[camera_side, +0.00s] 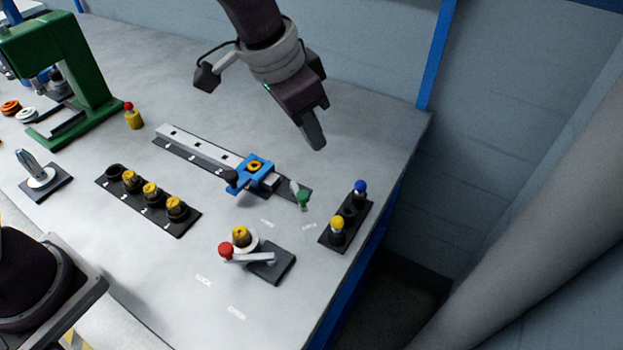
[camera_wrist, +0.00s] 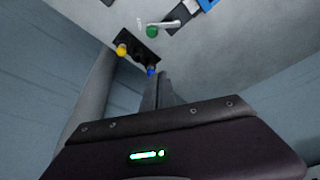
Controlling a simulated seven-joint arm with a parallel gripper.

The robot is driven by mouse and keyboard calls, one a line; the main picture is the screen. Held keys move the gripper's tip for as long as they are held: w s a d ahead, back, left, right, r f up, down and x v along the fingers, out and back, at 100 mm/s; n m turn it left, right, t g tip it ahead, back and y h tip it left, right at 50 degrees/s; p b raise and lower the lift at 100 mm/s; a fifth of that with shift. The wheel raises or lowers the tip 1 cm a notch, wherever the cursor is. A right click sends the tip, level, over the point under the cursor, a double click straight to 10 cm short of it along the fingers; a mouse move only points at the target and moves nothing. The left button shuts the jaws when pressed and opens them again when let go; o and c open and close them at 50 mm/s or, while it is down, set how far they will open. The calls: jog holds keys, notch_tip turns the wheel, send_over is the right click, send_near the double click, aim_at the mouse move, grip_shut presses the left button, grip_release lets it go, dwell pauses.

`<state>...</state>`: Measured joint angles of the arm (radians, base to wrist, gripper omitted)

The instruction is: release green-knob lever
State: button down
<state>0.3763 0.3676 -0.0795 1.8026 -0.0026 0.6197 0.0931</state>
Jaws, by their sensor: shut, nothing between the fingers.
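The green-knob lever (camera_side: 303,198) sits at the right end of the rail with the blue carriage. Its green knob points toward the front right of the table. In the wrist view the green knob (camera_wrist: 152,32) shows near the top, with its pale arm running to the right toward the rail. My gripper (camera_side: 317,142) is shut and empty, in the air above the table's far right part. It is apart from the lever, above and behind it in the side view. In the wrist view its fingers (camera_wrist: 160,88) are together below the blue knob.
A dark block (camera_side: 347,214) with a blue knob and a yellow knob stands right of the lever. The blue carriage (camera_side: 250,174) rides the rail. A red-knob lever (camera_side: 226,251) stands in front. A rack of yellow-topped parts (camera_side: 149,205) and a green press (camera_side: 85,75) are left.

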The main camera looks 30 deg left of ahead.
jog(key=shift+w+d+f, duration=0.1)
jog(key=shift+d+f, duration=0.1)
jog(key=shift+d, duration=0.05)
jog(key=x, duration=1)
jog(key=shift+f, duration=0.2)
jog(key=shift+s+a, duration=0.4)
jog(key=shift+s, duration=0.2)
jog(key=shift+s+a, duration=0.4)
jog(key=shift+s, duration=0.2)
jog(key=shift+s+a+f, duration=0.1)
jog(key=shift+s+a, duration=0.15)
jog(key=shift+s, duration=0.25)
